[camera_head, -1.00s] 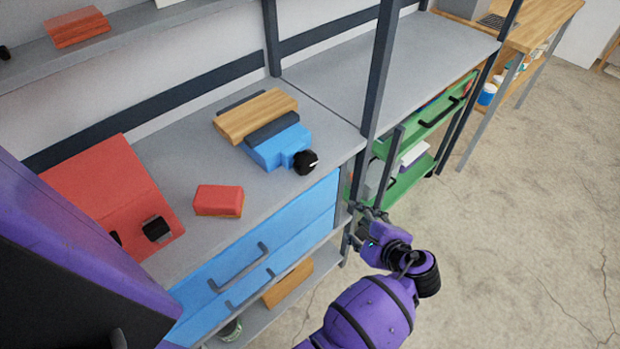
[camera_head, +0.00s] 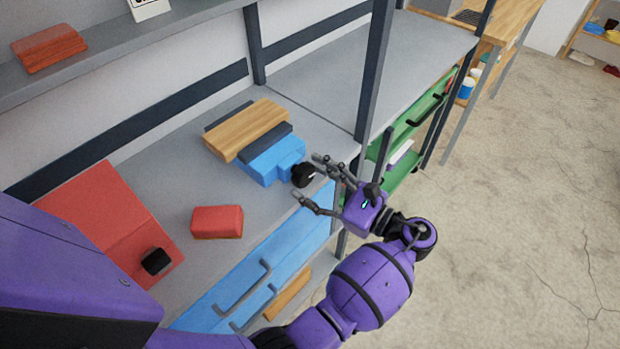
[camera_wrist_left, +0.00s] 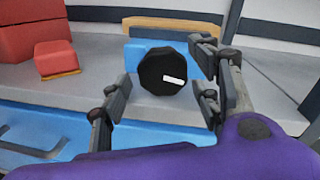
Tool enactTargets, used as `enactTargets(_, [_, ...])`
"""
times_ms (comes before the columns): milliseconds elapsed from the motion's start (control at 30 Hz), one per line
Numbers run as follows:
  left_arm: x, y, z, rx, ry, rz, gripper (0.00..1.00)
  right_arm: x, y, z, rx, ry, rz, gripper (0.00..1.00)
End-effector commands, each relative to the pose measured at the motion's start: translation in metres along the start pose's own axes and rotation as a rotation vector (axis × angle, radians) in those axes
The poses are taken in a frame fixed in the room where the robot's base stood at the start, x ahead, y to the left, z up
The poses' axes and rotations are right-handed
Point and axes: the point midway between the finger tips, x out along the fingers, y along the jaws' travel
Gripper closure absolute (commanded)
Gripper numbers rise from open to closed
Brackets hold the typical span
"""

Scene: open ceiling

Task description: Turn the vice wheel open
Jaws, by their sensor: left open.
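The blue vice (camera_head: 270,162) stands on the grey workbench, with a wooden block (camera_head: 245,130) clamped beside its dark jaw. Its black round wheel (camera_head: 303,175) faces the bench's front edge. In the left wrist view the wheel (camera_wrist_left: 163,72) shows a white mark right of its middle. My left gripper (camera_head: 306,178) is open at the wheel, coming from the front right. In the left wrist view its fingers (camera_wrist_left: 163,80) stand on either side of the wheel, with a gap on the left; I cannot tell whether the right fingers touch it. My right gripper is not in view.
A red box (camera_head: 217,222) sits on the bench left of the vice, and an open red case (camera_head: 110,220) lies farther left. A dark upright post (camera_head: 376,70) rises right of the vice. Blue drawers (camera_head: 235,290) with handles are below the front edge.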

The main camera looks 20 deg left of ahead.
Motion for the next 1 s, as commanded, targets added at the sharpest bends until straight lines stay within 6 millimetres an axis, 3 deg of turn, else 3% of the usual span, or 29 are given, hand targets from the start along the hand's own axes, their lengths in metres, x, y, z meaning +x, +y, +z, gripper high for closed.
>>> enactTargets(367, [0.007,0.001,-0.001,0.0,0.002,0.0,0.44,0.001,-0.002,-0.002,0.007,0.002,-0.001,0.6])
enactTargets(667, [0.007,0.001,-0.001,0.0,0.001,0.001,0.83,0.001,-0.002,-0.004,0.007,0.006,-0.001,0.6])
enactTargets(1000, [0.007,0.001,0.0,-0.187,0.021,0.009,0.85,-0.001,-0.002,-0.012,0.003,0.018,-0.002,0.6])
